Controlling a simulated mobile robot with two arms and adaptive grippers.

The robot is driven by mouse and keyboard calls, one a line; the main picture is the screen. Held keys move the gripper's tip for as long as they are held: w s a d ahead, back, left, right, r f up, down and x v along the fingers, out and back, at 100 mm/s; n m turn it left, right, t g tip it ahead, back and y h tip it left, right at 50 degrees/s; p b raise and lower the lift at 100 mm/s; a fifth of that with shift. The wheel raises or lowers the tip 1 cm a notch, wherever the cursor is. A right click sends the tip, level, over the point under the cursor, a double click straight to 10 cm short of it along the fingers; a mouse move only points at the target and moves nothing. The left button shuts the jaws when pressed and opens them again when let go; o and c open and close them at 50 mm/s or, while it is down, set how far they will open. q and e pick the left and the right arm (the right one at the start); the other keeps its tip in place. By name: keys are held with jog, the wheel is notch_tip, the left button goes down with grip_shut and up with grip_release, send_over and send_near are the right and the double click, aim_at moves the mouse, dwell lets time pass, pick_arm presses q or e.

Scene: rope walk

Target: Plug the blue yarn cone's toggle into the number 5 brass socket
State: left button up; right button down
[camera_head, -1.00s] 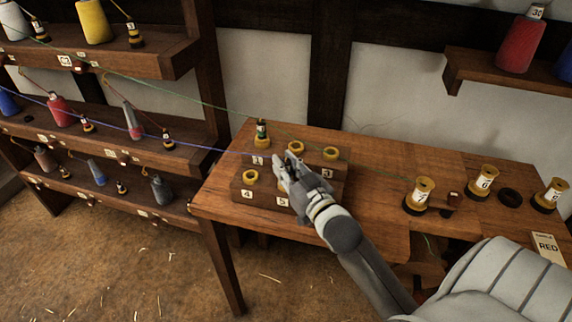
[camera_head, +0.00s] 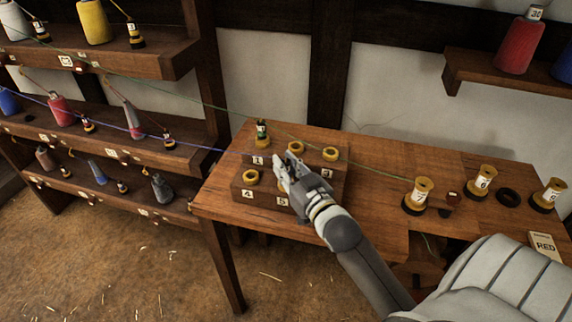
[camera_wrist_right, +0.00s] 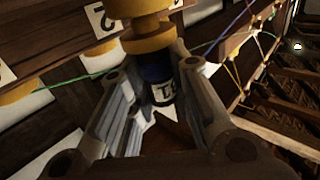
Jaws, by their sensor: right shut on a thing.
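My right gripper (camera_head: 282,168) is over the stepped wooden socket block (camera_head: 237,187), above its number 5 label (camera_head: 282,201). In the right wrist view the gripper is shut on a dark blue toggle (camera_wrist_right: 156,73) with a white number label. A brass-coloured piece (camera_wrist_right: 147,38) adjoins the toggle's end; I cannot tell whether it is part of the toggle or a socket. The number 5 socket is hidden behind the gripper in the head view. The blue yarn (camera_head: 185,145) runs from the left shelves to the gripper. My left gripper is not in view.
A green toggle (camera_head: 262,130) stands in socket 1. Brass sockets 2 (camera_head: 295,149), 3 (camera_head: 331,154) and 4 (camera_head: 251,177) look empty. Green yarn (camera_head: 215,105) crosses above the table. Numbered spools, including spool 7 (camera_head: 417,195), stand to the right.

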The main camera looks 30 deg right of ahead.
jog(key=shift+f+b, duration=0.35)
jog(key=shift+f, duration=0.2)
jog(key=c, duration=1.6)
grip_release()
jog(key=s+p, duration=0.2)
jog(key=s, duration=0.9)
jog(key=shift+a+p, duration=0.3)
jog(key=shift+a, duration=0.15)
jog(key=shift+f, duration=0.1)
